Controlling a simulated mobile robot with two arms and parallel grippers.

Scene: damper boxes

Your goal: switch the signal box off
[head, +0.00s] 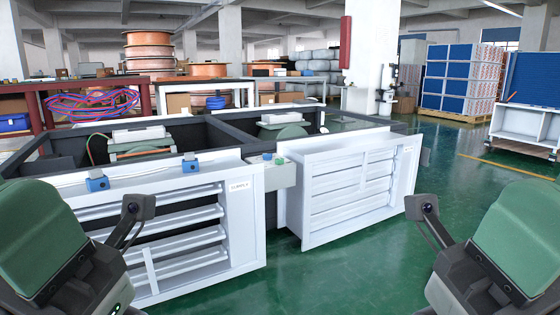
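A small light grey box (281,176) sits between the two white damper units and looks like the signal box. The left damper unit (250,228) has a label and open slats. The right damper unit (352,190) has its slats nearly flat. My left gripper (135,208) is in front of the left damper, and my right gripper (424,208) is right of the right damper. Both are apart from the box; their openings are not clear.
Two blue clamps (97,184) (190,166) sit on the left damper's top edge. A dark frame bench (220,130) stands behind the dampers. Green floor (350,270) is clear in front and to the right. Blue panel stacks (462,80) stand at the back right.

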